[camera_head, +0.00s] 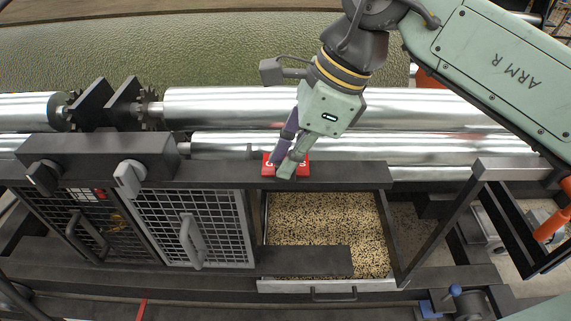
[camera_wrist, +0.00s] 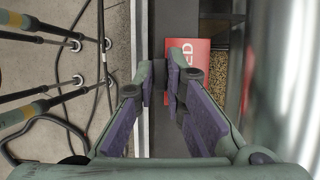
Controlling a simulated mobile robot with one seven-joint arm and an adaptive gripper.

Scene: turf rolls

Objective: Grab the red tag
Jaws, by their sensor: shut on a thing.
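The red tag (camera_head: 303,169) lies at the dark beam above the open drawer, with white letters on it. My gripper (camera_head: 287,162) reaches down onto it from above and covers its middle. The right finger hides part of the tag.
The dark beam (camera_head: 350,175) runs beneath the tag. Shiny rollers (camera_head: 240,108) lie close behind it. Below is an open drawer (camera_head: 330,287) of speckled granules (camera_head: 330,225). A grey mesh door (camera_head: 192,228) with a handle is on the left. Cables (camera_wrist: 60,110) hang at left in the wrist view.

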